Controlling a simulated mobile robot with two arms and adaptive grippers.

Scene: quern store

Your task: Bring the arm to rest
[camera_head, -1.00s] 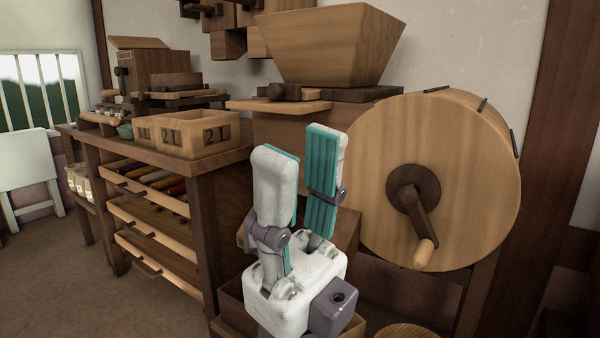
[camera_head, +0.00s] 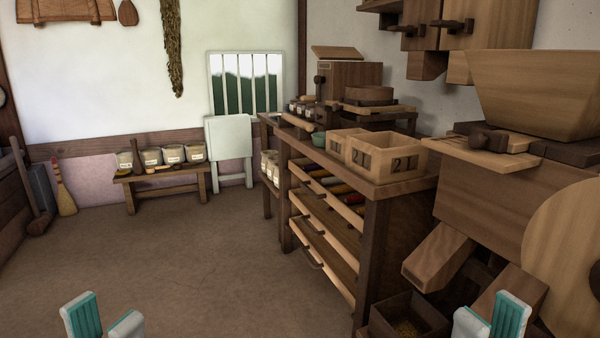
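My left gripper (camera_head: 105,318) shows at the bottom left edge, over the bare floor. Its two white fingers with teal pads stand apart, with nothing between them. My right gripper (camera_head: 490,320) shows at the bottom right, in front of the wooden mill. Its fingers are also apart and empty. Only the finger ends of both show; the palms and arms are below the picture.
The mill with its hopper (camera_head: 540,90) and round wheel (camera_head: 575,245) stands close on the right. A small bin (camera_head: 408,318) sits below it, beside the drawer bench (camera_head: 375,195). A low bench (camera_head: 160,187) with pots stands far back. The floor (camera_head: 190,260) is clear.

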